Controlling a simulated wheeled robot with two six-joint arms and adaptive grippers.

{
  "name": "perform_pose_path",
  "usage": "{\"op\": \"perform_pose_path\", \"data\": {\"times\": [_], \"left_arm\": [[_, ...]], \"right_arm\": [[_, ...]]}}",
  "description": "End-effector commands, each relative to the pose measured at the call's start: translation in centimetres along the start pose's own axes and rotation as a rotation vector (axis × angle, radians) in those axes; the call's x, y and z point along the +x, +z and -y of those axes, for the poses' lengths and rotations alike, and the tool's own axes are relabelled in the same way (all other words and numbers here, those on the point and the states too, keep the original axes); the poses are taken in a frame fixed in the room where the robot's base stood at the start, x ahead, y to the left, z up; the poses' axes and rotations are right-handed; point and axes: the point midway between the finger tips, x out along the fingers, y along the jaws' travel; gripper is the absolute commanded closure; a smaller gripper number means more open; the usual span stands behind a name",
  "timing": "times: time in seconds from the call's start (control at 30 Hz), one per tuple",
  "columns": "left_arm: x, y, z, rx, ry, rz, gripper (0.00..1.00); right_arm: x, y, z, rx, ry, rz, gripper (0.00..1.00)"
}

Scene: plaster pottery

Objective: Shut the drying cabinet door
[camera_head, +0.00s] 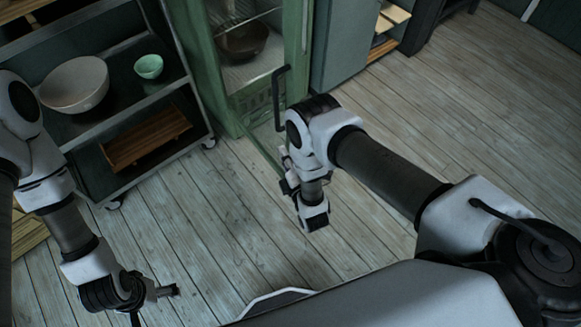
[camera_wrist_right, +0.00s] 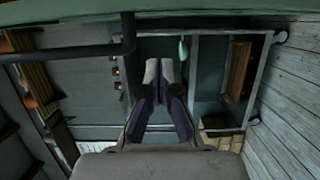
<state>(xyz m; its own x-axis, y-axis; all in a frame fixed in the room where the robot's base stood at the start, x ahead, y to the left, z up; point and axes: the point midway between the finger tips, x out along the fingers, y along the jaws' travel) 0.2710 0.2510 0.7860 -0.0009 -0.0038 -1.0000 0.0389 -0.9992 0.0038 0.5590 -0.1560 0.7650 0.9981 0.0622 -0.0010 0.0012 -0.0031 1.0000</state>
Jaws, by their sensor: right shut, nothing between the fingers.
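The green drying cabinet (camera_head: 192,45) stands at the top middle of the head view, with a dark bowl (camera_head: 243,40) on a shelf inside. Its green-framed glass door (camera_head: 303,40) appears swung out toward me, with its lower edge over the floor. A black bar handle (camera_head: 279,97) is on the door; the handle also shows at the upper left of the right wrist view (camera_wrist_right: 128,38). My right gripper (camera_wrist_right: 158,76) is shut and empty, apart from the handle. My arm hides part of the door. My left gripper (camera_head: 165,292) is low at the left, its fingers unclear.
A dark shelf cart stands left of the cabinet, with a pale bowl (camera_head: 74,84), a mint bowl (camera_head: 148,66) and a wooden rack (camera_head: 146,138). A grey cabinet (camera_head: 342,45) stands right of the green one. The plank floor (camera_head: 450,110) is clear at the right.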

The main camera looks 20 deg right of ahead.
Motion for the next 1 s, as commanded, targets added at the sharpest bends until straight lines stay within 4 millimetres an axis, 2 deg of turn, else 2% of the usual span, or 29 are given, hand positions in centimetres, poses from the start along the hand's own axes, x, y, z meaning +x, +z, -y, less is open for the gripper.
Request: {"op": "perform_pose_path", "data": {"times": [0.13, 0.2, 0.33, 0.83, 1.0], "left_arm": [[-0.9, 0.1, 0.0, 0.000, 0.000, 0.002, 0.04], [-1.7, 0.1, 0.0, -0.001, 0.000, 0.002, 0.04], [-2.2, 0.1, 0.0, -0.001, 0.000, 0.002, 0.04], [-2.1, 0.1, 0.0, 0.000, 0.000, 0.002, 0.04], [-1.2, 0.1, 0.0, 0.000, 0.000, 0.002, 0.04]], "right_arm": [[3.3, 0.0, -0.4, 0.000, 0.003, 0.000, 1.00], [3.3, 1.7, -0.4, -0.001, -0.002, 0.004, 1.00], [3.8, 3.3, -0.3, 0.000, -0.001, 0.002, 1.00], [4.0, 4.1, 0.0, 0.000, -0.001, -0.003, 1.00], [4.2, 5.7, 0.3, -0.001, -0.002, -0.024, 1.00]]}}
